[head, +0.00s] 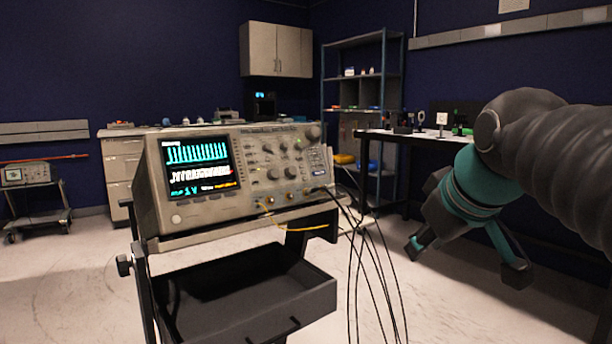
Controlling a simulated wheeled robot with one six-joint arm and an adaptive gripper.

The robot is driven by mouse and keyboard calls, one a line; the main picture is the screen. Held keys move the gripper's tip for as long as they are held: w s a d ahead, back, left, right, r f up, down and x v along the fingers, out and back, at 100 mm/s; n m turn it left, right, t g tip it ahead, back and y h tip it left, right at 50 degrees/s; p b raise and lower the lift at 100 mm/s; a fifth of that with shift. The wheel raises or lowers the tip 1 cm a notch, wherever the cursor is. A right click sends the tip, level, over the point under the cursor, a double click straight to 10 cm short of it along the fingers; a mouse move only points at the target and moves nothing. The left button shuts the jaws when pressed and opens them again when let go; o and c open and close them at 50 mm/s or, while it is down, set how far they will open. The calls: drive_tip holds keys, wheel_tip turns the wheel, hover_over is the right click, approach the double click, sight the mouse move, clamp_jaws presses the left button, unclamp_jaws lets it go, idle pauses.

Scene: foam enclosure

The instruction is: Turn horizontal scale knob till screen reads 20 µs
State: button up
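The oscilloscope (238,172) is a beige box standing on a cart at left centre. Its lit screen (198,164) shows a cyan trace above and a white trace below. The bottom line of the screen has small cyan, white and yellow text; "1 V" can be made out, but the time reading is too small to tell. Several knobs sit on the panel right of the screen, including one at the upper right corner (313,132); which is the horizontal scale knob I cannot tell. My gripper (462,262) is to the right, apart from the oscilloscope, fingers spread and empty.
Black cables (366,250) hang from the oscilloscope's right side, between it and my gripper. A yellow cable (290,226) loops below its front. The cart has an open dark drawer (315,290). A black table (385,140) and shelf (347,62) stand behind.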

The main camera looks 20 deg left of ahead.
drive_tip(key=w+a+r+n+y+b, duration=0.1)
drive_tip(key=w+a+r+n, duration=0.1)
drive_tip(key=a+r, duration=0.25)
drive_tip(key=w+a+r+n+y, duration=0.1)
drive_tip(key=w+a+r+n, duration=0.2)
drive_tip(key=a+r, duration=0.15)
drive_tip(key=n+y+b, duration=0.2)
drive_tip(key=n, duration=0.2)
approach(293, 170)
drive_tip(key=shift+t, duration=0.4)
drive_tip(key=x, duration=0.8)
drive_tip(key=shift+a+f+b, duration=0.2)
drive_tip(key=shift+f+b, duration=0.2)
drive_tip(key=shift+f, duration=0.05)
drive_tip(key=shift+m, duration=0.3)
clamp_jaws()
